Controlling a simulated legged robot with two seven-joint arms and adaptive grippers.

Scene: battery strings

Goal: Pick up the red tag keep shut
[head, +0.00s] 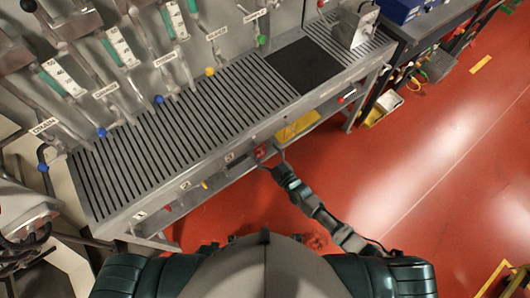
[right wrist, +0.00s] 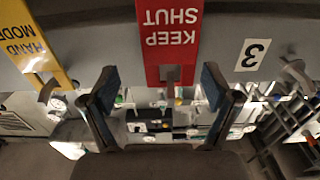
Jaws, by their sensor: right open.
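The red tag with upside-down white letters "KEEP SHUT" (right wrist: 172,38) hangs from the grey front edge in the right wrist view, with a slot near its lower end. In the head view it is a small red patch (head: 260,153) at the bench's front edge. My right gripper (head: 270,163) is open at that edge. In the right wrist view its two fingers (right wrist: 160,88) stand apart to either side of the tag's lower end, with nothing held between them. Whether a finger touches the tag cannot be told. My left gripper is not in view.
A yellow "HAND MODE" tag (right wrist: 34,45) hangs beside the red one, and a "3" label (right wrist: 253,54) is on its other side. The slatted bench top (head: 190,125) lies behind, below valve levers with coloured knobs. Red floor (head: 440,170) is open to the right.

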